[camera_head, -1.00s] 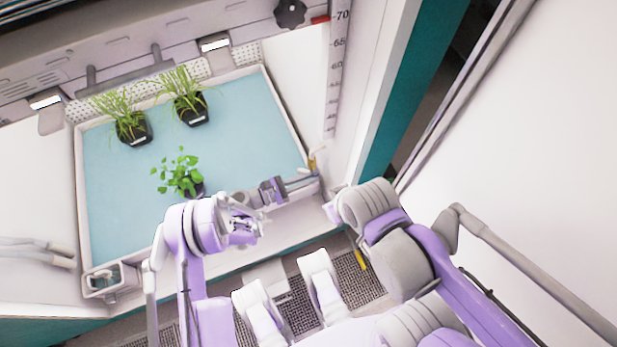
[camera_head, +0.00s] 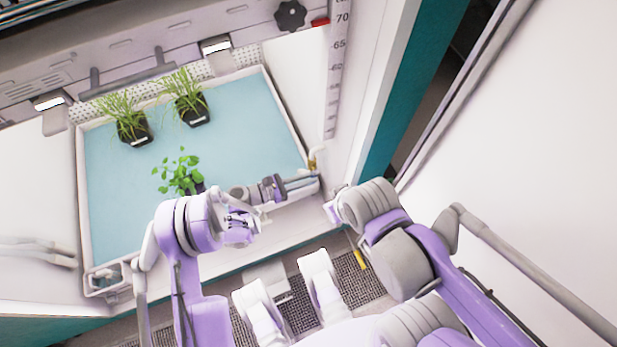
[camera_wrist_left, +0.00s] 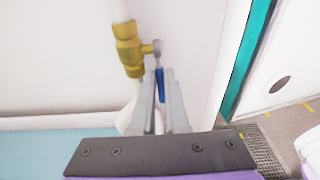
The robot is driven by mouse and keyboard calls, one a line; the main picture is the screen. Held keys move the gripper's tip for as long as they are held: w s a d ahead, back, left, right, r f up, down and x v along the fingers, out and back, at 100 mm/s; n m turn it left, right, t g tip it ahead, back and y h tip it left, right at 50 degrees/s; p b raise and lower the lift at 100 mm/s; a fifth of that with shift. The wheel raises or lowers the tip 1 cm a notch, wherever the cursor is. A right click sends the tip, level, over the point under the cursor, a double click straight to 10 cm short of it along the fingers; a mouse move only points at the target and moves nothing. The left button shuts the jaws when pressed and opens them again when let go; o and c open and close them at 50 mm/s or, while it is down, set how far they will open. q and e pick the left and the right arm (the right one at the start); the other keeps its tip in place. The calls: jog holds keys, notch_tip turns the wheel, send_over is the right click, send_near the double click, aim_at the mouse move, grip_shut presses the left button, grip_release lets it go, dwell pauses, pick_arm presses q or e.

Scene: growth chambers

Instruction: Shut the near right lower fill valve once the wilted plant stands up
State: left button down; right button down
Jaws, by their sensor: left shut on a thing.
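The brass fill valve (camera_head: 313,160) is at the right wall of the tray, near its front corner. In the left wrist view the valve (camera_wrist_left: 130,50) sits on a white pipe, and its blue lever (camera_wrist_left: 160,86) hangs down beside it, roughly in line with the pipe. My left gripper (camera_head: 314,178) is at the valve; in the left wrist view its fingers (camera_wrist_left: 164,90) are shut on the blue lever. The broad-leaved plant (camera_head: 180,172) stands mostly upright in a dark pot, partly hidden by my left arm.
Two grassy plants (camera_head: 122,115) (camera_head: 186,93) stand at the back of the blue-floored tray (camera_head: 240,120). A scale (camera_head: 336,75) runs up the right wall. A black knob (camera_head: 290,14) is on the back panel. The teal door edge (camera_head: 415,85) is to the right.

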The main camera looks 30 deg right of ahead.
pick_arm(q)
jog(key=shift+a+r+y+p, duration=0.2)
jog(key=shift+r+y+p, duration=0.1)
jog(key=shift+y, duration=0.55)
jog(key=shift+a+r+y+p, duration=0.15)
jog(key=shift+r+y+p, duration=0.1)
jog(key=shift+y, duration=0.55)
jog(key=shift+a+r+y+p, duration=0.2)
jog(key=shift+r+y+p, duration=0.1)
jog(key=shift+y, duration=0.55)
jog(key=c, duration=0.9)
grip_release()
jog(key=p+v, duration=0.1)
jog(key=v, duration=1)
jog(key=shift+d+r+p, duration=0.1)
jog(key=shift+p, duration=0.3)
